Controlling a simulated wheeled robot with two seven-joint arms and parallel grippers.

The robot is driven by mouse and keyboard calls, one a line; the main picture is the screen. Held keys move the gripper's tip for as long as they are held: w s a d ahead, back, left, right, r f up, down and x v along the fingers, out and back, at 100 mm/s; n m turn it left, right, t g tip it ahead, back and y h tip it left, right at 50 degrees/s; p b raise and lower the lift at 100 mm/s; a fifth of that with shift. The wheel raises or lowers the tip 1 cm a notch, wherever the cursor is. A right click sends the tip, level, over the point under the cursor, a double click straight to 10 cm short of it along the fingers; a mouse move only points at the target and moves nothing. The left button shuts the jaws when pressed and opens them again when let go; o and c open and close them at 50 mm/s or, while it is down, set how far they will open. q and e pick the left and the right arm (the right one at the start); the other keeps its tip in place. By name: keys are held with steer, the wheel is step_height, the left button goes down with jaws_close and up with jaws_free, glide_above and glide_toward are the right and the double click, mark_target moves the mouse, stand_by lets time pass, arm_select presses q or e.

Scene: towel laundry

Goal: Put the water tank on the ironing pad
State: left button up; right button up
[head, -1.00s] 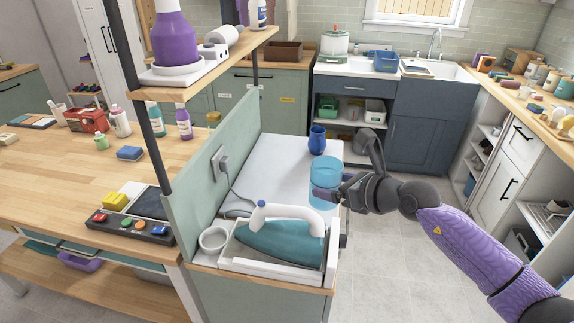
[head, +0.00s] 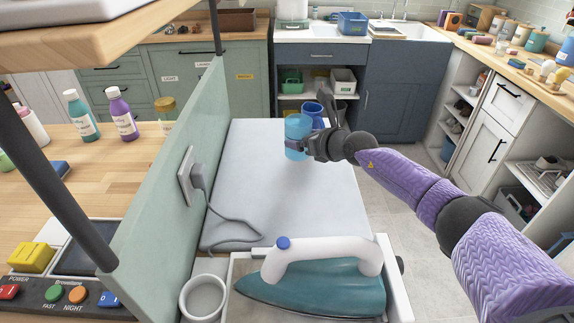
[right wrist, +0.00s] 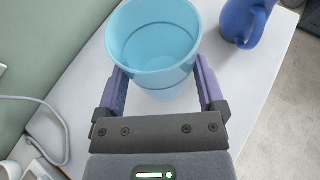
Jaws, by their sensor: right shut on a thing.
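The water tank (head: 296,127) is a light blue, see-through open cup, upright in the head view over the far part of the ironing pad (head: 285,195). My right gripper (head: 298,146) is shut on it, coming from the right. In the right wrist view the tank (right wrist: 152,38) sits between the two purple-lined fingers, and it looks empty. The pad is a flat pale grey surface behind the iron. I cannot tell whether the tank's base touches it. My left gripper is not in view.
A dark blue jug (head: 312,112) stands just behind the tank at the pad's far end. A teal iron (head: 315,292) with a white handle lies in a tray in front. A grey cord (head: 225,218) runs from a socket on the green divider (head: 165,190). The pad's middle is clear.

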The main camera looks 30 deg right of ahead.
mark_target(304, 157)
step_height(304, 157, down, 6)
steer(key=b, duration=0.3)
steer(key=shift+f, duration=0.25)
steer(key=shift+r, duration=0.3)
steer(key=o, duration=1)
steer(key=shift+f, duration=0.15)
steer(key=shift+c, duration=0.2)
steer(key=shift+s+r, duration=0.1)
steer(key=shift+r, duration=0.2)
steer(key=p+v, duration=1)
steer(key=v, duration=0.1)
steer(key=shift+s, duration=0.4)
steer(key=shift+d, duration=0.1)
